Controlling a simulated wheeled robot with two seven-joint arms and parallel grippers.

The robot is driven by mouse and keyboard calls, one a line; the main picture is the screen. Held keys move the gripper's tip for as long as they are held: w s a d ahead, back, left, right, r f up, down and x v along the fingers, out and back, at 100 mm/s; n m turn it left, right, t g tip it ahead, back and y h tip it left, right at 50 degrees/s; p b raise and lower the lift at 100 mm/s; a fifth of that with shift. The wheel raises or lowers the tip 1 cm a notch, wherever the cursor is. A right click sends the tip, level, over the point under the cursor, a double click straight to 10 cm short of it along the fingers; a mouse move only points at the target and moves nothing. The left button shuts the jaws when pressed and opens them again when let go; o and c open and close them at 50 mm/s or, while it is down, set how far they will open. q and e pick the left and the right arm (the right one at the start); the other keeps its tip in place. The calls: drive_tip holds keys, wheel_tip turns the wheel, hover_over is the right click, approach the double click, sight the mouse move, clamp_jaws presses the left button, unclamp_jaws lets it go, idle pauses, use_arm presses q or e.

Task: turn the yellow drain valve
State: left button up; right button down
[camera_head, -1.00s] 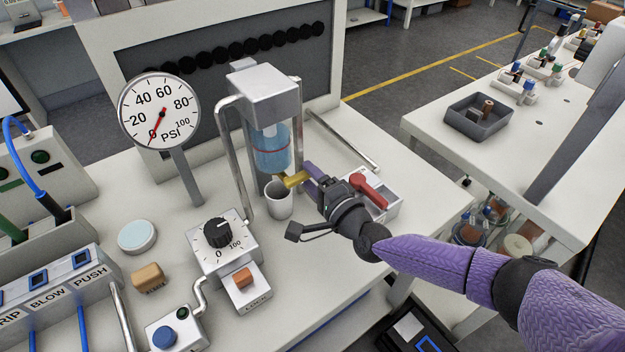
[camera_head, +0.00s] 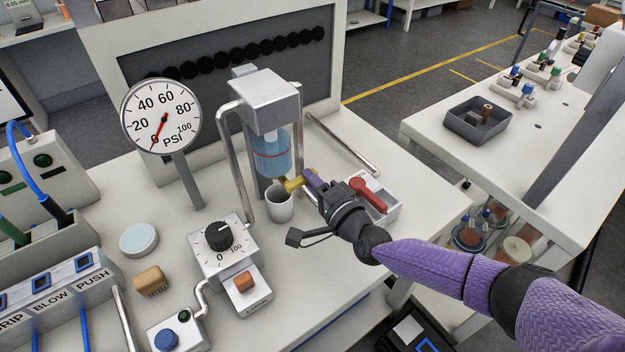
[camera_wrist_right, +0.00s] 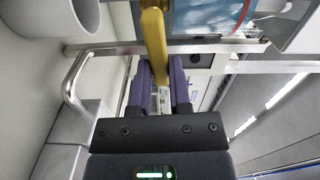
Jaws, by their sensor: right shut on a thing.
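The yellow drain valve (camera_head: 293,184) sticks out below the clear bowl of blue liquid (camera_head: 272,155), above a grey cup (camera_head: 279,205). My right gripper (camera_head: 311,182) has its purple fingers at the valve's outer end and is shut on it. In the right wrist view the yellow valve handle (camera_wrist_right: 154,45) runs down between the two fingers (camera_wrist_right: 160,85). The fingertips partly hide the handle's end in the head view. My left gripper is not in view.
A red lever (camera_head: 369,194) on a white box stands just right of my right gripper. Metal pipes (camera_head: 231,150) flank the bowl. A pressure gauge (camera_head: 161,116) reads near 0. A black dial (camera_head: 218,236) sits at the front.

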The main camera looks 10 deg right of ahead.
sight(285, 167)
drive_tip(key=r+n+p, duration=0.1)
drive_tip(key=n, duration=0.2)
drive_tip(key=a+r+n+p, duration=0.1)
drive_tip(key=n+p, duration=0.1)
drive_tip(key=n, duration=0.1)
drive_tip(key=r+n+p, duration=0.1)
drive_tip(key=n+p, duration=0.1)
drive_tip(key=n, duration=0.1)
drive_tip(key=shift+s+a+n, duration=0.25)
drive_tip(key=shift+s+n, duration=0.05)
drive_tip(key=n, duration=0.1)
drive_tip(key=n+p, duration=0.1)
drive_tip(key=a+n, duration=0.1)
drive_tip(key=shift+s+r+n+p, duration=0.15)
drive_tip(key=shift+s+n+p, duration=0.15)
drive_tip(key=shift+n, duration=0.1)
drive_tip(key=shift+s+a+n, duration=0.1)
drive_tip(key=shift+a+n, duration=0.2)
drive_tip(key=shift+n, duration=0.6)
drive_tip(key=shift+a+n, duration=0.1)
drive_tip(key=shift+n, duration=0.2)
